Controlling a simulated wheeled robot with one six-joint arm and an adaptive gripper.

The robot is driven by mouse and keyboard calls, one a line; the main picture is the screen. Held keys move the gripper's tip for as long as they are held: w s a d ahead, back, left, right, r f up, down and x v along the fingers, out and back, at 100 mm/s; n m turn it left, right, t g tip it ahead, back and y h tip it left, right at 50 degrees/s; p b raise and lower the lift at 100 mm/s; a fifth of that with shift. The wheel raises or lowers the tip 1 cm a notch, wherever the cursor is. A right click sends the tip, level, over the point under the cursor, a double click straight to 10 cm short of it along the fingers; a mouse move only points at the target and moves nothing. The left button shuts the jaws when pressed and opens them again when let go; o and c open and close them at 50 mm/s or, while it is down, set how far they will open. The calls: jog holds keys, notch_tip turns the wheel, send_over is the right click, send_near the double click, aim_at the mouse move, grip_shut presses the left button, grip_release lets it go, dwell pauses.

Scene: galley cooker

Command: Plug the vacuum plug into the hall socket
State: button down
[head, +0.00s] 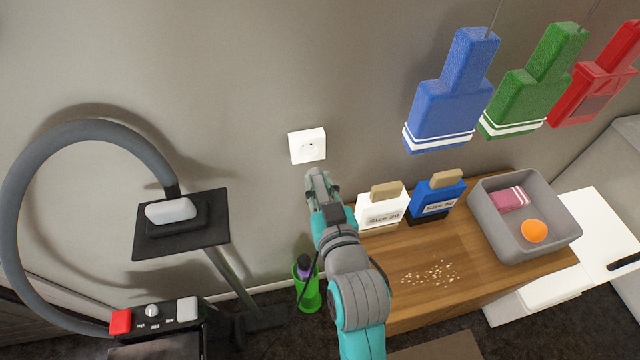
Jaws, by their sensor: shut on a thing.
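The hall socket (307,146) is a white square plate on the grey wall, with its recessed face in plain view and nothing in it. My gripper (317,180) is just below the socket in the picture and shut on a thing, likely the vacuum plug. The plug is mostly hidden by the fingers, and its exact tilt cannot be told. A thin dark cord (290,318) runs from behind my arm down towards the floor. The vacuum (160,320) stands at the lower left, with a thick grey hose (22,190).
A green container (308,298) stands below. Wall around the socket is clear.

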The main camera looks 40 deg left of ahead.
aim_at(325, 199)
jog(key=shift+r+x, duration=0.15)
jog(key=shift+x, duration=1.05)
jog(key=shift+r+x, duration=0.15)
jog(key=shift+x, duration=1.05)
jog(key=shift+r+x, duration=0.2)
jog(key=shift+x, duration=1)
jog(key=shift+w, duration=0.1)
jog(key=c, duration=0.9)
grip_release()
jog(key=shift+o, duration=0.3)
jog(key=o, duration=0.6)
jog(key=shift+c, duration=0.2)
jog(key=shift+d, duration=0.1)
jog(key=shift+v, duration=4.9)
jog(key=shift+d+r, duration=0.1)
jog(key=shift+d, duration=0.05)
